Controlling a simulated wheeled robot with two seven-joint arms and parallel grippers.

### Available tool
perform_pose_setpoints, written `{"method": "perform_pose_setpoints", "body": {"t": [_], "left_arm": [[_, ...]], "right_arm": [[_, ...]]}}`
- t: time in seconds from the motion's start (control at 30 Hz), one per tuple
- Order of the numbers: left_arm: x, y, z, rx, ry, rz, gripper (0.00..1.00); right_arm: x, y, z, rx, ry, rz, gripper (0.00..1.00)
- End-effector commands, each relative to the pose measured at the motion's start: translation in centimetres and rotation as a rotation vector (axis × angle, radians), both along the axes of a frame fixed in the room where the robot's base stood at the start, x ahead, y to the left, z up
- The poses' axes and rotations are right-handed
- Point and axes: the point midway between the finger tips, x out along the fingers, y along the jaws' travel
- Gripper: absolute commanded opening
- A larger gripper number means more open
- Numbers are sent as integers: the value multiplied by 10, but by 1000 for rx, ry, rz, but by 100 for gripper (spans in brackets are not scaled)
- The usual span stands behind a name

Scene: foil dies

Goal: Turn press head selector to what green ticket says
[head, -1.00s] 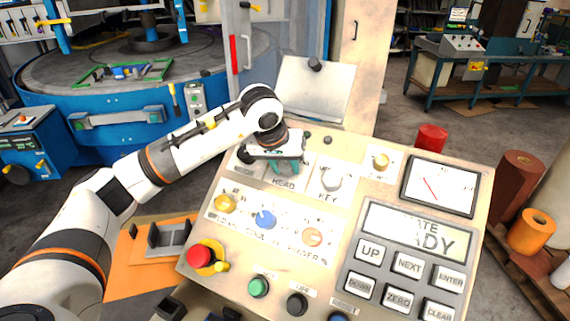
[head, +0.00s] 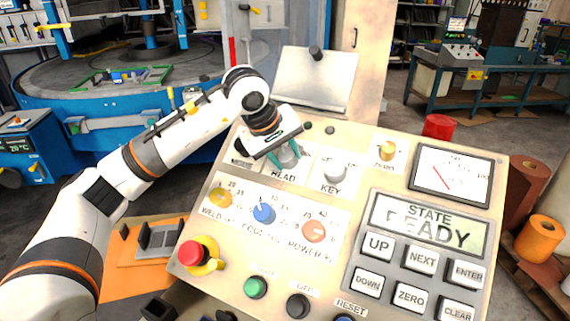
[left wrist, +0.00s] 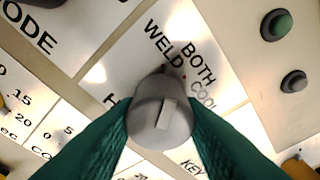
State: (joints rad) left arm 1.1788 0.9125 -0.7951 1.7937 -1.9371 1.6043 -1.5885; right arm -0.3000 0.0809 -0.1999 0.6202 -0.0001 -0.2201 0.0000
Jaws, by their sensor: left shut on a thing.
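My left gripper (head: 284,158) is shut on the grey HEAD selector knob (head: 288,156) on the sloped control panel (head: 215,285). In the left wrist view, the green fingers of the left gripper (left wrist: 160,125) press on both sides of the round selector knob (left wrist: 147,120). The knob has a raised pale ridge. Printed labels WELD, BOTH and COOL, the last partly covered, stand around its upper side. The ridge lies roughly upright in that picture; which label it marks is hard to tell. I see no green ticket.
The KEY switch (head: 335,171) sits just right of the HEAD knob. Below are yellow, blue and orange dials (head: 314,231) and a red emergency button (head: 191,252). The display (head: 427,226) reads STATE READY. A pale plate (head: 315,75) stands behind the panel.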

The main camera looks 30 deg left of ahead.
Motion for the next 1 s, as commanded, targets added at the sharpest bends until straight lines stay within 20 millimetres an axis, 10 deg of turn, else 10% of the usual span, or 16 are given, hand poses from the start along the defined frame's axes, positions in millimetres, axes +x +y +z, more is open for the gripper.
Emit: {"method": "perform_pose_setpoints", "body": {"t": [0.9,0.93,1.0], "left_arm": [[0,1,1,-109,-5,159,12],[0,1,1,-109,-5,159,38],[0,1,1,-109,-5,158,50]], "right_arm": [[0,0,-19,0,-1,0,57],[0,0,-19,0,-1,0,57],[0,0,-19,0,-1,0,57]]}}
